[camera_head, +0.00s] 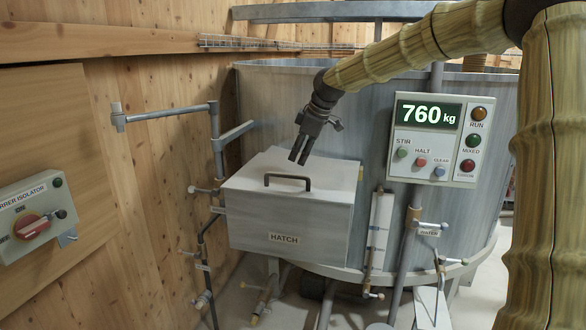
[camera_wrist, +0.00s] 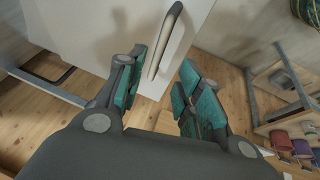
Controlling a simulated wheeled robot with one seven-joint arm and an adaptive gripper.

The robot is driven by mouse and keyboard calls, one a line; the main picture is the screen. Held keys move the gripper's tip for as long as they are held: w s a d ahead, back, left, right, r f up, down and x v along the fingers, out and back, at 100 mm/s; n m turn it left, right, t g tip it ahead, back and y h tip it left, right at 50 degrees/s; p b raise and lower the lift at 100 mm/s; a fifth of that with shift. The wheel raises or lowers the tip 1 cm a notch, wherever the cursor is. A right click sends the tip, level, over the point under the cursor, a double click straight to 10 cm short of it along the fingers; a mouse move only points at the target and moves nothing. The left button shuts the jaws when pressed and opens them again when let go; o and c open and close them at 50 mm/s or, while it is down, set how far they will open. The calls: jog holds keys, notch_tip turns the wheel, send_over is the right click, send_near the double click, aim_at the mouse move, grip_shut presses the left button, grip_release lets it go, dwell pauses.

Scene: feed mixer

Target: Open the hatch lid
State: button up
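The hatch (camera_head: 290,225) is a grey-white box on the front of the round metal vat, labelled HATCH. Its pale lid (camera_head: 258,168) lies shut on top. A dark bar handle (camera_head: 287,178) stands across the lid. My gripper (camera_head: 299,157) hangs over the lid, pointing down, just above and slightly right of the handle in the head view. In the wrist view the lid (camera_wrist: 102,25) and handle (camera_wrist: 165,42) show beyond my gripper (camera_wrist: 158,90). Its fingers are apart, with nothing held; the handle's near end appears in line with the gap between them.
A control panel (camera_head: 434,140) reading 760 kg stands right of the hatch. A bent pipe rail (camera_head: 165,115) is on the left. A stirrer isolator box (camera_head: 35,215) is on the wooden wall. Pipes and valves (camera_head: 410,230) flank the hatch's right side.

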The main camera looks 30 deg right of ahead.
aim_at(292, 175)
jog(key=p+x, duration=0.2)
jog(key=x, duration=0.6)
jog(key=shift+w, duration=0.1)
grip_shut()
